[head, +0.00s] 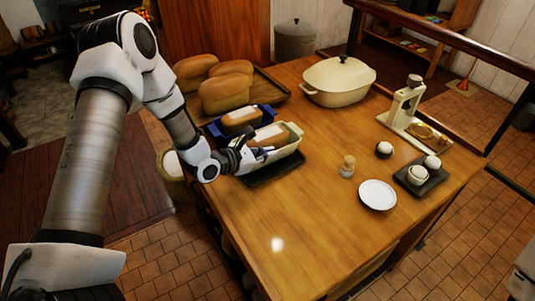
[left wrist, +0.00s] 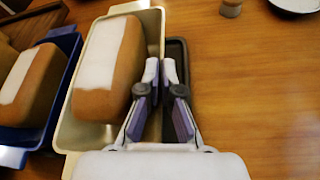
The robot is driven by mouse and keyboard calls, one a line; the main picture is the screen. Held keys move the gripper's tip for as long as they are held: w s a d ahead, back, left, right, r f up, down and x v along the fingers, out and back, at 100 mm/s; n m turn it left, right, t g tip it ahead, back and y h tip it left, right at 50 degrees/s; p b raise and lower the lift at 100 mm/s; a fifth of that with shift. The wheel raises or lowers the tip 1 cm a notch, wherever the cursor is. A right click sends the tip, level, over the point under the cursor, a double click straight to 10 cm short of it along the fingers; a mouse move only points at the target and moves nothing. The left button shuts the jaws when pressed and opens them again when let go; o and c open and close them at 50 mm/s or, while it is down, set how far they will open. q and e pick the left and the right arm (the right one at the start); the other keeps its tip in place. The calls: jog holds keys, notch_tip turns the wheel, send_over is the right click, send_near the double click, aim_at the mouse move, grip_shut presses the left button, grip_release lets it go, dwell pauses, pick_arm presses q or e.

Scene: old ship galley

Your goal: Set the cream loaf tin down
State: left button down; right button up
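The cream loaf tin (head: 286,150) holds a brown loaf with a white strip on top. It is upright over a dark tray (head: 273,175) at the table's left side; I cannot tell whether its base touches the tray. My left gripper (head: 258,154) is at its near side. In the left wrist view the fingers (left wrist: 164,75) pinch the right wall of the cream tin (left wrist: 72,128), one inside and one outside. The dark tray (left wrist: 177,55) shows to the right of the tin. My right gripper is not in view.
A blue loaf tin (head: 217,133) with a loaf stands close beside the cream tin. Loaves (head: 225,93) lie on a board behind. A lidded cream pot (head: 338,81), a scale (head: 403,105), a shaker (head: 347,167) and a white plate (head: 378,195) stand farther right. The front table is clear.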

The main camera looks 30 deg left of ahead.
pick_arm(q)
jog(key=shift+f, duration=0.65)
jog(key=shift+f, duration=0.2)
jog(key=c, duration=1.3)
grip_release()
